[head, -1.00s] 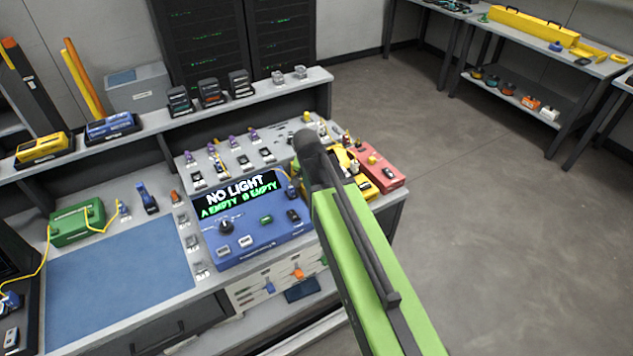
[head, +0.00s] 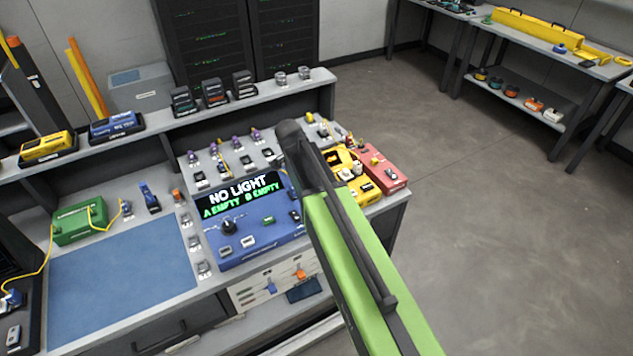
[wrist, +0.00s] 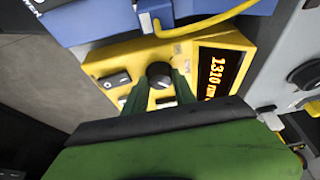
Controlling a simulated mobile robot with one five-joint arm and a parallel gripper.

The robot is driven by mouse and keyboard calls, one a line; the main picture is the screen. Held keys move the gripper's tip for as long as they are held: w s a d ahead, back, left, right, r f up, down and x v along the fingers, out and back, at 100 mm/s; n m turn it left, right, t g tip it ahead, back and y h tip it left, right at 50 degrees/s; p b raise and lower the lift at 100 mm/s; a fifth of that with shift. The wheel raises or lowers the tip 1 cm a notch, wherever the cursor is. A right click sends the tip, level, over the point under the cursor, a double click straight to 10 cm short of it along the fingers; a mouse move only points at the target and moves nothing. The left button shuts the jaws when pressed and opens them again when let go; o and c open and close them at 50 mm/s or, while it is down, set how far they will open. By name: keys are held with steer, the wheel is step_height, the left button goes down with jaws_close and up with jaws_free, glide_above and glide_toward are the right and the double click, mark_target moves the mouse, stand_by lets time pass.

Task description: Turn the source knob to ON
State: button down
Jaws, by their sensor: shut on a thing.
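In the wrist view a yellow source box (wrist: 120,62) carries a round black knob (wrist: 159,71), a black rocker switch (wrist: 115,80) and a dark display (wrist: 220,72) with orange "1310" text. My gripper (wrist: 159,82) has its two green fingers on either side of the knob and is shut on it. The knob's pointer and any ON label are not readable. In the head view my arm hides the gripper; a yellow unit (head: 344,160) shows just behind the arm, and I cannot tell if it is the same box.
A blue box (wrist: 100,18) with a yellow cable (wrist: 210,22) lies against the yellow box. In the head view a blue meter (head: 255,240) reads "NO LIGHT", and a red box (head: 385,172) stands right of my arm. The blue mat (head: 120,275) is clear.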

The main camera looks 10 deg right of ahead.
steer(key=shift+s, duration=0.15)
stand_by(0.3)
steer(key=c, duration=1)
jaws_free()
steer(key=shift+d, duration=0.1)
steer(key=shift+r+p, duration=0.3)
steer(key=p+v, duration=1.5)
steer(key=v, duration=0.2)
steer(key=shift+f, duration=0.1)
